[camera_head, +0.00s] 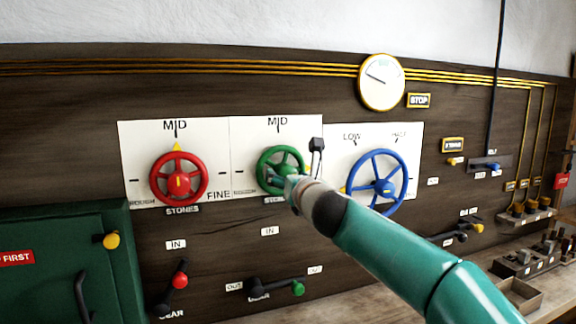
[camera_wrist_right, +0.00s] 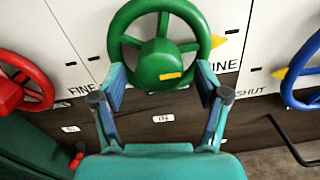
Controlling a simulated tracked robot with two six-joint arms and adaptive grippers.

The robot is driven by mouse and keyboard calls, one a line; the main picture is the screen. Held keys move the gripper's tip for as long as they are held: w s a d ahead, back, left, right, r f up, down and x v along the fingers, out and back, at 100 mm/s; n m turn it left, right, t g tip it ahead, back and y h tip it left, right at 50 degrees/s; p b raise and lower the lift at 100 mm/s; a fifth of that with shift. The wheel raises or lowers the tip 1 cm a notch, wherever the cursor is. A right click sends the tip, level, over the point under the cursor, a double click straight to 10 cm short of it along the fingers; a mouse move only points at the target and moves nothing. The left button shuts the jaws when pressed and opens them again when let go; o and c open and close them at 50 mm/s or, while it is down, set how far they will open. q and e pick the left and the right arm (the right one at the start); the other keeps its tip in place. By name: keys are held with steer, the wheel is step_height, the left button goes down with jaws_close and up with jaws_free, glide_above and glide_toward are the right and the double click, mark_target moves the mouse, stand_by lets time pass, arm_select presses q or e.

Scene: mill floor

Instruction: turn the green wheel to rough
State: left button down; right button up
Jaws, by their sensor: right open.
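The green wheel (camera_head: 279,150) is mounted on a white panel, under a MID mark. In the right wrist view the green wheel (camera_wrist_right: 160,62) fills the upper middle, with a yellow mark on its hub. Its yellow pointer (camera_wrist_right: 219,40) points right, on the FINE side. My right gripper (camera_head: 285,180) is at the wheel and hides part of it in the head view. In the wrist view the right gripper (camera_wrist_right: 162,82) is open, with one finger on each side of the hub, near the lower rim. Contact with the wheel cannot be told. My left gripper is out of view.
The red wheel (camera_head: 179,184) is at the left, its pointer up at MID. The blue wheel (camera_head: 382,186) is to the right, partly behind my right arm. Levers with red (camera_head: 180,280) and green (camera_head: 298,288) knobs sit below. A green cabinet (camera_head: 110,235) stands at lower left.

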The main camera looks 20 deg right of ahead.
steer(key=shift+w+p, duration=0.4)
steer(key=shift+w, duration=0.7)
steer(key=c, duration=1.2)
